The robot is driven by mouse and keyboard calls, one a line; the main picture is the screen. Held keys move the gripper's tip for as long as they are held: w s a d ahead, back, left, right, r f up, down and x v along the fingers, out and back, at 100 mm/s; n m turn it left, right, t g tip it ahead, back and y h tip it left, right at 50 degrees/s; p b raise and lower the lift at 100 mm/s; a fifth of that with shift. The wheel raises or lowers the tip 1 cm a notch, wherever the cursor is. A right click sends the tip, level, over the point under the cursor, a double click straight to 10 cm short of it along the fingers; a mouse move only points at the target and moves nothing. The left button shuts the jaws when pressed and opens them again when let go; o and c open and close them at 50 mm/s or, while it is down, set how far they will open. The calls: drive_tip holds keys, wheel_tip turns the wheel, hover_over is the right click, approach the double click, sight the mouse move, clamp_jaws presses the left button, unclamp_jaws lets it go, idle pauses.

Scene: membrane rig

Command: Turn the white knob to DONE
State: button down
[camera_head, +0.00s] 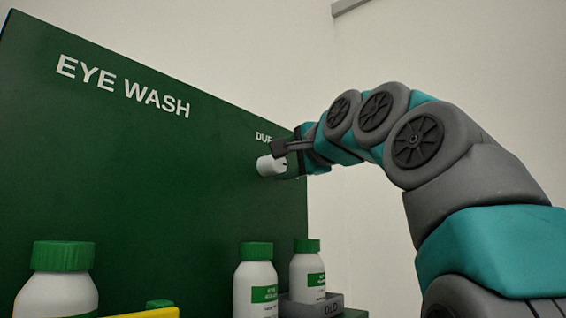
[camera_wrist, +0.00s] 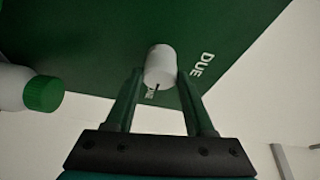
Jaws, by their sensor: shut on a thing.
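The white knob (camera_head: 267,165) sticks out from the green EYE WASH panel (camera_head: 150,150) near its right edge. It also shows in the wrist view (camera_wrist: 160,66), with a dark pointer line on it. My gripper (camera_head: 283,160) is at the knob, with its fingers on either side of it, shut on it; in the wrist view the fingertips (camera_wrist: 159,84) flank the knob. The word DUE is printed beside the knob. A second label lies by the pointer line, partly covered, and I cannot read it fully.
White bottles with green caps stand below the panel: one at left (camera_head: 60,285), one in the middle (camera_head: 256,283), one at right (camera_head: 307,273) in a grey holder (camera_head: 330,303) marked OLD. A yellow edge (camera_head: 150,313) shows at the bottom.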

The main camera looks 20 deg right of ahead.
idle(0.3)
drive_tip(key=shift+c, duration=1.3)
unclamp_jaws()
drive_tip(key=shift+s, duration=0.1)
drive_tip(key=v, duration=0.7)
drive_tip(key=shift+s+b, duration=0.35)
drive_tip(key=shift+b, duration=0.05)
drive_tip(key=shift+d, duration=0.1)
